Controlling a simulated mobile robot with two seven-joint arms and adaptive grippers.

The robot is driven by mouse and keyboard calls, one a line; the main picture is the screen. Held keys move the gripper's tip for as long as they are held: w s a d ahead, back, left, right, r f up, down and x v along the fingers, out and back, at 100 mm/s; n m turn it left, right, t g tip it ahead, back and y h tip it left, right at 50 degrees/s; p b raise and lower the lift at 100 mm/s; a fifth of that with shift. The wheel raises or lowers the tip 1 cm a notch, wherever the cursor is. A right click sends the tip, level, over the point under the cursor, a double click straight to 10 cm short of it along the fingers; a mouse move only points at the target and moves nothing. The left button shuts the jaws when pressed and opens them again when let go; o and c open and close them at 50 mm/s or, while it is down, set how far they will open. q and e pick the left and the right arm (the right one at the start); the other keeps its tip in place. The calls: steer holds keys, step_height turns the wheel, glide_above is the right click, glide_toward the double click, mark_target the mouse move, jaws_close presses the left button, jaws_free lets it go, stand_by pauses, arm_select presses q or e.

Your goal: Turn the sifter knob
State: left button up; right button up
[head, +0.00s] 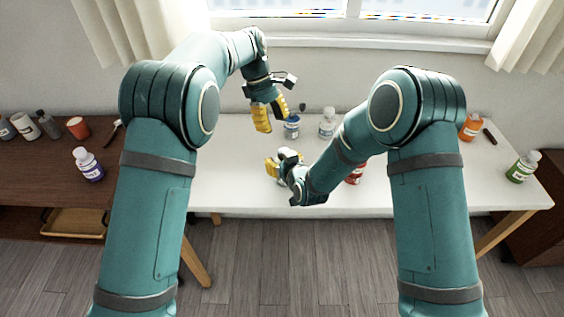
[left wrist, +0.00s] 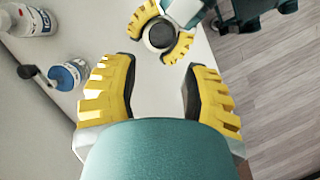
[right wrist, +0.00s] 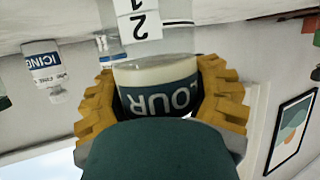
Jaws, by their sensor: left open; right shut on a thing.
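My right gripper (head: 279,163) is shut on a cylinder marked FLOUR (right wrist: 160,92), probably the sifter, over the white table (head: 240,194). In the right wrist view it appears inverted, with a clear section and a white strip numbered 1 and 2 (right wrist: 138,22) above the cream band. The left wrist view shows its round dark top (left wrist: 160,36), apparently the knob, between my right gripper's yellow fingers. My left gripper (head: 270,112) is open and empty, higher and behind. In the left wrist view its fingers (left wrist: 160,95) are apart, with the cylinder beyond them.
A blue bottle (head: 292,129) and a white-capped clear bottle (head: 327,124) stand behind the cylinder. A red-labelled item (head: 355,174) is partly hidden by my right arm. Orange (head: 470,127) and green (head: 521,168) bottles stand at the right. The table's front left is clear.

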arm_select(q)
steer(key=o, duration=0.4)
steer(key=shift+o, duration=0.2)
step_height(320, 180, up, 3)
steer(key=s+d+m+t+y, duration=0.2)
steer(key=d+y, duration=0.1)
steer(key=f, duration=1.2)
steer(key=shift+s, duration=0.2)
jaws_close()
